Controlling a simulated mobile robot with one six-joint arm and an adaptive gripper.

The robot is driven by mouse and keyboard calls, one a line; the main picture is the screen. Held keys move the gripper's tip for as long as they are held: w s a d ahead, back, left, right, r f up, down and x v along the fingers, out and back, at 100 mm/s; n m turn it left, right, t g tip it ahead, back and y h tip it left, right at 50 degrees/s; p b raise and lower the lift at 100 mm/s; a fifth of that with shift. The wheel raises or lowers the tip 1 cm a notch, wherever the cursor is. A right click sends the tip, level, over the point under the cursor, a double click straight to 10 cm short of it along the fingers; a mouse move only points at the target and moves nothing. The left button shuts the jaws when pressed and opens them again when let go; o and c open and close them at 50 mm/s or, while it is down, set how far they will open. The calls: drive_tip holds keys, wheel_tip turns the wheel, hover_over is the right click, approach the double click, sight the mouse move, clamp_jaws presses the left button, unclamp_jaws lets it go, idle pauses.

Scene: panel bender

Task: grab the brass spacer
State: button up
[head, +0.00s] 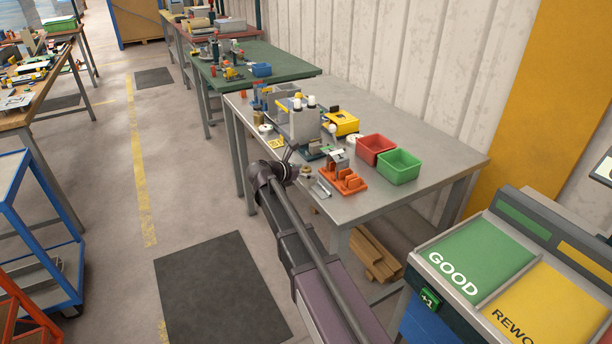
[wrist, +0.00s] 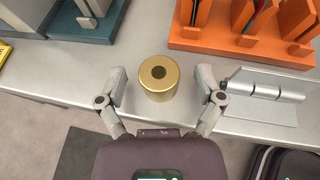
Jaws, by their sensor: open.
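The brass spacer (wrist: 158,78) is a short gold cylinder with a dark central hole. It stands upright near the front edge of the grey metal table (wrist: 60,62). My gripper (wrist: 161,84) is open, with one finger on each side of the spacer in the wrist view and visible gaps between. Whether the fingertips are down at the spacer's height is hard to tell. In the head view my gripper (head: 288,160) is at the table's front edge, and the spacer (head: 306,170) shows small beside it.
A grey hinge (wrist: 262,92) lies close to the right finger. An orange rack (wrist: 212,38) with slots stands behind it, and a teal-based fixture (wrist: 84,22) is at back left. Red (head: 374,149) and green (head: 398,166) bins stand farther back on the table.

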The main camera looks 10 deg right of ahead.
drive_tip(key=shift+w+d, duration=0.1)
drive_tip(key=shift+d, duration=0.1)
idle(0.4)
clamp_jaws()
